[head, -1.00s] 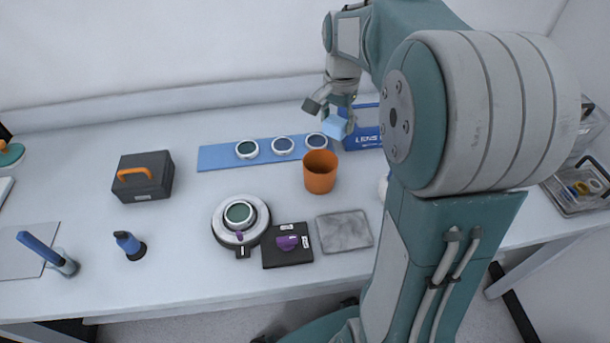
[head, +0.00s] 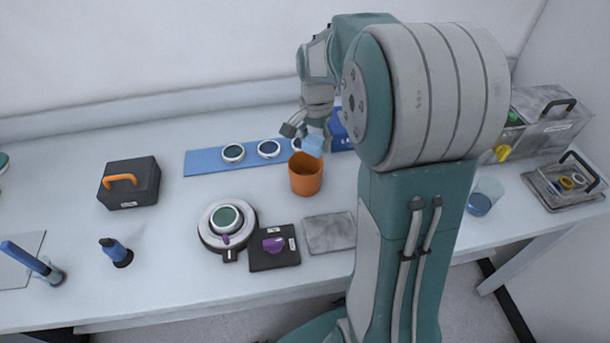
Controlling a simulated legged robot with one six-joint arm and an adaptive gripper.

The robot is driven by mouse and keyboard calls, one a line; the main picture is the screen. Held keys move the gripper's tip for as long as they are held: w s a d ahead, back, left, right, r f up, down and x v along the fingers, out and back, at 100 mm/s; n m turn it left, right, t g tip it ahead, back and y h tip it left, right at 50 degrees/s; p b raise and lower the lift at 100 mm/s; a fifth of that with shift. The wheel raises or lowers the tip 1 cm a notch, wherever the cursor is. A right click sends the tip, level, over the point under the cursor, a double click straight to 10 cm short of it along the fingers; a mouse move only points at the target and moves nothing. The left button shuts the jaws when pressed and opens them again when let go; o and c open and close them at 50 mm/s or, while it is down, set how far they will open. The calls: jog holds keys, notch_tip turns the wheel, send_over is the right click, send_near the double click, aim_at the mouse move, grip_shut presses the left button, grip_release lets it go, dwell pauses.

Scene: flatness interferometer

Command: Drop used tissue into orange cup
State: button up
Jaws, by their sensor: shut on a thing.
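The orange cup (head: 305,176) stands upright on the white bench, near the middle of the head view. My gripper (head: 307,136) is just behind and above the cup. It is shut on a light blue tissue (head: 313,146), which hangs near the cup's back rim. I cannot tell from this angle whether the tissue is over the opening or behind it. The far fingers are partly hidden by the tissue.
A blue strip (head: 205,160) with several round lenses lies behind the cup. A round instrument (head: 227,222), a black pad (head: 273,260) and a grey plate (head: 330,232) lie in front. A dark toolbox (head: 130,185) stands left; a beaker (head: 484,196) stands right.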

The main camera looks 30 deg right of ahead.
jog(key=o, duration=1.1)
jog(key=shift+a, duration=0.2)
jog(key=shift+d+r, duration=0.1)
notch_tip(320, 180, up, 12)
jog(key=shift+w+f, duration=0.1)
jog(key=s+a+n+t, duration=0.2)
jog(key=s+a+n, duration=0.2)
jog(key=s, duration=0.2)
jog(key=s+a+f+n+t, duration=0.1)
jog(key=s+a+n, duration=0.3)
jog(key=s, duration=0.3)
jog(key=s+a+f+n+t, duration=0.1)
jog(key=s+a+n+t, duration=0.1)
jog(key=s+a+n, duration=0.2)
jog(key=shift+s+a+f+t, duration=0.15)
jog(key=shift+s+a, duration=0.15)
jog(key=shift+s, duration=0.3)
jog(key=shift+s+a+t, duration=0.15)
jog(key=shift+s+a, duration=0.1)
jog(key=shift+s, duration=0.35)
